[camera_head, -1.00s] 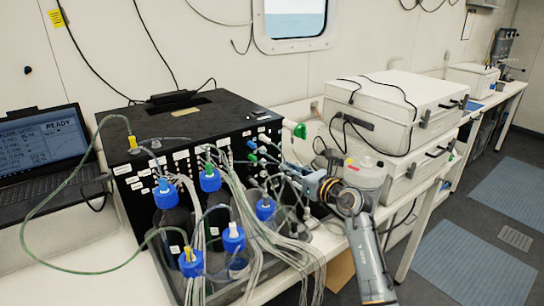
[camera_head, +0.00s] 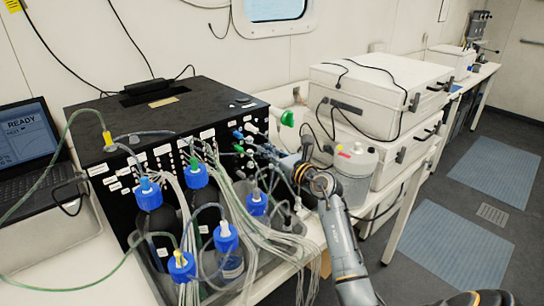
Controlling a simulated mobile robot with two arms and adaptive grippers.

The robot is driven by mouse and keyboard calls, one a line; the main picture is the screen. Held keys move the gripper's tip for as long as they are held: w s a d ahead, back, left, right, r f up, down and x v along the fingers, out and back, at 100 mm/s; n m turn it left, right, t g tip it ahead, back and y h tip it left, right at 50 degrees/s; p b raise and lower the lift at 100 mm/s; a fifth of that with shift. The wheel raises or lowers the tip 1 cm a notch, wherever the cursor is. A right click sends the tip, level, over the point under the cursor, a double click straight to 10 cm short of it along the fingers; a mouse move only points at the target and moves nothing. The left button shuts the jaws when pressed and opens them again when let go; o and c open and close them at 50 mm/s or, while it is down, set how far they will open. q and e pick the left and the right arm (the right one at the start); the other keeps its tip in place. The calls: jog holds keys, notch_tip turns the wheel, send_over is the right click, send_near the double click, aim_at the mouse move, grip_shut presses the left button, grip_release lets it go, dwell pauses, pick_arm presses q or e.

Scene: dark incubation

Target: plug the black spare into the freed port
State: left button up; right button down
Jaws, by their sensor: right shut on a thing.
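The black instrument box (camera_head: 120,100) stands on the bench, with rows of labelled ports and tube connectors on its front. Blue, white and green connectors (camera_head: 238,148) stick out near its right end. My right gripper (camera_head: 262,152) is at this right end of the front, among the connectors and tubes. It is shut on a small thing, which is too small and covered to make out. I cannot pick out the black spare or the freed port, nor tell whether the held thing touches a port. My left gripper is not in view.
Blue-capped bottles (camera_head: 225,240) and bundled pale tubes stand in front of the box, close to my right arm. A clear round container (camera_head: 352,165) is right behind my wrist. White cases (camera_head: 380,95) are stacked further right. A laptop (camera_head: 30,160) is at left.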

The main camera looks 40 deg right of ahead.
jog(key=shift+w+f, duration=0.1)
jog(key=shift+w, duration=0.4)
jog(key=shift+w+a+b, duration=0.1)
jog(key=shift+w+b, duration=0.2)
jog(key=shift+w, duration=0.7)
jog(key=shift+w+a, duration=0.1)
jog(key=shift+w, duration=0.15)
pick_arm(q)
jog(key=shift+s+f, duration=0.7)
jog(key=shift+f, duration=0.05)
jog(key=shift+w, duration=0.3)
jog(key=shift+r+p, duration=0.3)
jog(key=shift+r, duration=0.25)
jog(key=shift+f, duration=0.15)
pick_arm(e)
jog(key=shift+w, duration=0.55)
jog(key=c, duration=1.3)
grip_release()
